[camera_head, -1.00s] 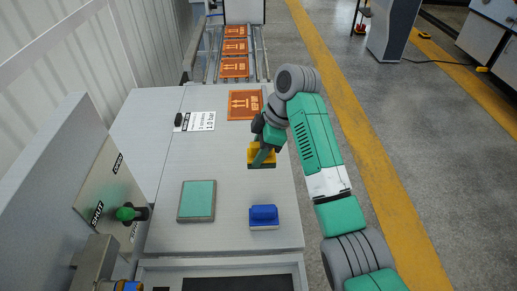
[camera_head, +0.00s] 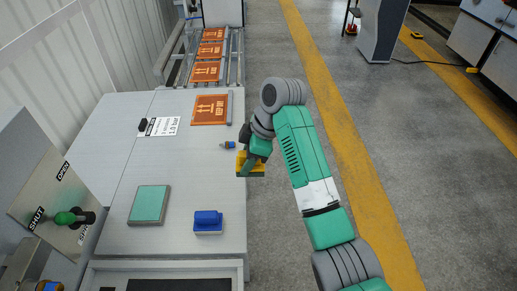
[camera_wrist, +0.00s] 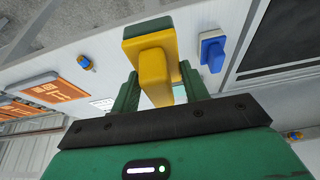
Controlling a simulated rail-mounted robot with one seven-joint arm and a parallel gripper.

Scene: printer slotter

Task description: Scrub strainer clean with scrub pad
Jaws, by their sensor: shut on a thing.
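My gripper (camera_head: 252,157) is shut on a yellow handle with a dark green pad beneath, which I take as the scrub pad (camera_head: 250,168). It is held at the right edge of the grey worktop. In the wrist view the yellow handle (camera_wrist: 152,72) sits between my green fingers. A small brass-and-blue fitting (camera_head: 229,145), perhaps the strainer, lies on the worktop just left of and beyond my gripper, apart from the pad. It also shows in the wrist view (camera_wrist: 86,62). Its surface is too small to judge for dirt.
A blue block with a pale base (camera_head: 208,222) and a flat teal pad (camera_head: 149,205) lie on the worktop (camera_head: 175,175). An orange panel (camera_head: 211,109) and a white label card (camera_head: 160,127) lie farther back. A green-handled valve panel (camera_head: 62,205) stands at left.

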